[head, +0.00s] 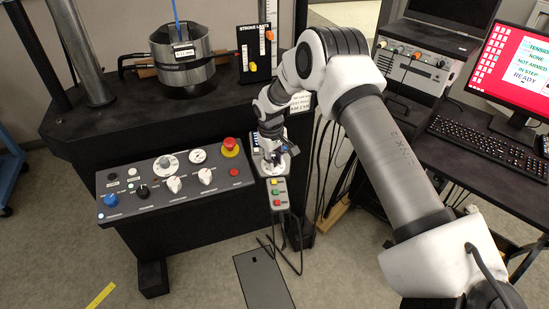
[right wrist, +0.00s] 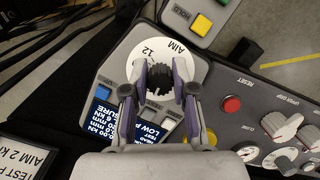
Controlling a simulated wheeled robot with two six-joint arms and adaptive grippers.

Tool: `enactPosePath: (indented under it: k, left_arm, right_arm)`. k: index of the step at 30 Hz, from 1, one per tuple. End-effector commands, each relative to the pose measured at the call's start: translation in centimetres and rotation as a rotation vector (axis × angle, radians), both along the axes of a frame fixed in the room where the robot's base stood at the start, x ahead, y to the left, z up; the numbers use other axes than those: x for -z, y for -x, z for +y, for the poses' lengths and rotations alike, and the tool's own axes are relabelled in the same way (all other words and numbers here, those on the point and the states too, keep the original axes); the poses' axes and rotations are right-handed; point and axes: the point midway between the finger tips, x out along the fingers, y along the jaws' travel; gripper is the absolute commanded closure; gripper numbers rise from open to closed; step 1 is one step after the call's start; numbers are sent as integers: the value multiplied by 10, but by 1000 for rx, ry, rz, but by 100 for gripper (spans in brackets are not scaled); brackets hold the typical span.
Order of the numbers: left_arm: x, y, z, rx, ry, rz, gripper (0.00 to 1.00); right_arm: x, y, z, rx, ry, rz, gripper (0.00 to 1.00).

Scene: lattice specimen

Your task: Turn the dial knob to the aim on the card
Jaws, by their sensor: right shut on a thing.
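The dial knob (right wrist: 160,84) is black and ridged, in the middle of the right wrist view. It sits on a white disc (right wrist: 140,60) marked "AIM 12", which appears upside down. My right gripper (right wrist: 159,76) has one finger on each side of the knob and is shut on it. A white card (right wrist: 25,155) at the lower left of the wrist view reads partly "AIM 2"; this card (head: 301,103) also shows in the head view. My left gripper is out of view.
Left of the box is a sloped panel (head: 130,205) with knobs and a red mushroom button (head: 230,146). Yellow, green and red buttons sit below the gripper on the box. A desk with keyboard (head: 480,145) is at right.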

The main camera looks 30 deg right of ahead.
Motion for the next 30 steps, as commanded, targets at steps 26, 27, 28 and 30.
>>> enactPosePath:
  k: [26,27,28,30]
  left_arm:
    - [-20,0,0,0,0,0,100]
    - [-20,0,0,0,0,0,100]
    - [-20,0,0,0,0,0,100]
    - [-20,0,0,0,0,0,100]
  right_arm:
    - [1,1,-1,-804,207,54,100]
    - [1,1,-1,-841,217,57,100]
    - [1,1,-1,-865,224,59,100]
    - [1,1,-1,-926,239,61,100]
